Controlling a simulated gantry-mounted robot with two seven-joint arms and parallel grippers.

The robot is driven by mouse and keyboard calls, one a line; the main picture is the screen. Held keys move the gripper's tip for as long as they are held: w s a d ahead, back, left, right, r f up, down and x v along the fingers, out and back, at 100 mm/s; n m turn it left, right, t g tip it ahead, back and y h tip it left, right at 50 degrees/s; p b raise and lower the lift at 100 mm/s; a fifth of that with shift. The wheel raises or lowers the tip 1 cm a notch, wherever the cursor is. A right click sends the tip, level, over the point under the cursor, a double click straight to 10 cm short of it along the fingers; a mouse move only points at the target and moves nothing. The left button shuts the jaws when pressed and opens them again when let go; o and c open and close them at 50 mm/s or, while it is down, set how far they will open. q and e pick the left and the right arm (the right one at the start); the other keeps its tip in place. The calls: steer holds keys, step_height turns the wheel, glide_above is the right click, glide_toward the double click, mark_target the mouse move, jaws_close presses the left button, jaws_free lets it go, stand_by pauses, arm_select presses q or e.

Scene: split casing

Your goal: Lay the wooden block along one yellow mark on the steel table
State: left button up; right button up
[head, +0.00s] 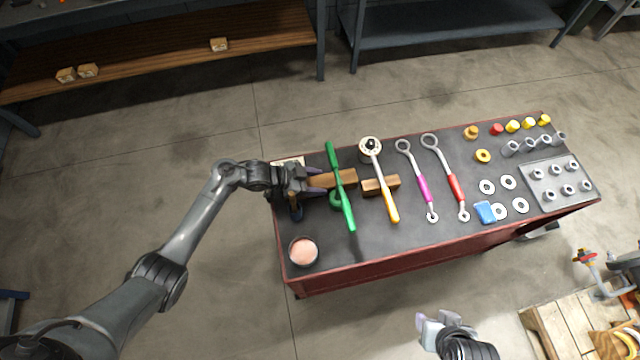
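One wooden block (322,180) lies at the left part of the dark-topped table, with its middle crossed by a green tool (341,190). My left gripper (318,181) is at the left end of the first block, with a finger on either side. I cannot tell whether the fingers press on it. My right gripper (433,318) is at the bottom, away from the table, with nothing seen in it. I cannot make out a yellow mark on the table.
Two wrenches (418,184) (448,180), washers (487,187), a blue piece (485,212) and a socket tray (560,184) fill the table's right part. A pink-filled round dish (303,251) stands at the front left corner. The front strip right of the dish is clear.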

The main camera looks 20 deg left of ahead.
arm_select(q)
steer(key=c, duration=0.7)
steer(key=shift+c, duration=0.6)
steer(key=shift+r, duration=0.15)
